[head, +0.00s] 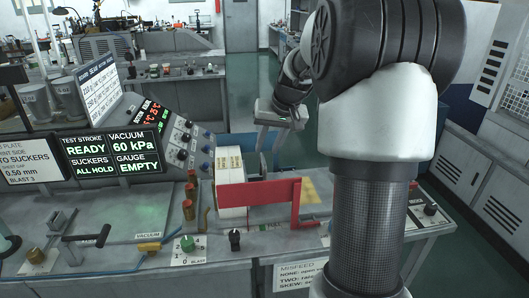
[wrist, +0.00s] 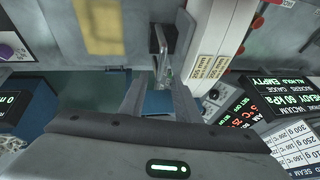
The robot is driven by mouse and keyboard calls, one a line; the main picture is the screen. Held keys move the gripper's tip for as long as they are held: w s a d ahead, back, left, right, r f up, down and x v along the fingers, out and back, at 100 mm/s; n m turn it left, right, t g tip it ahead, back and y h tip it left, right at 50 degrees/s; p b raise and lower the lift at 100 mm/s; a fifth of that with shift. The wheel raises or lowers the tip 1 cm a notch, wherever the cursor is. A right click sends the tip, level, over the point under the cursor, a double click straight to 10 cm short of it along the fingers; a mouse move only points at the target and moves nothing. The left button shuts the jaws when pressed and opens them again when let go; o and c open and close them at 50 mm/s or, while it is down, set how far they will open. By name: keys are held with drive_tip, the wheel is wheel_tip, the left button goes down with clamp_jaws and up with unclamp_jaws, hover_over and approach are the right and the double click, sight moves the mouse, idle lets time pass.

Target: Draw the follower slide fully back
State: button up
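My gripper (head: 277,140) hangs in the air behind the bench's far edge in the head view, beyond the white stack and red guard. Its two fingers are spread, and it also shows in the wrist view (wrist: 158,100). In the wrist view a small dark block with a thin metallic plate (wrist: 163,50) lies ahead of the fingers, beside the white stack; it may be the follower slide. I see nothing clearly gripped. The white stack (head: 231,180) with yellow labels stands partly behind the red guard. The follower slide cannot be made out in the head view.
The red guard (head: 258,192) stands up along the near side of the stack. A control panel (head: 180,140) with knobs and lit displays rises left of it. A blue bin-like thing (wrist: 158,103) lies below the fingers. Floor beyond the bench looks clear.

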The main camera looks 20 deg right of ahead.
sight(263, 157)
drive_tip(key=shift+x, duration=2)
clamp_jaws()
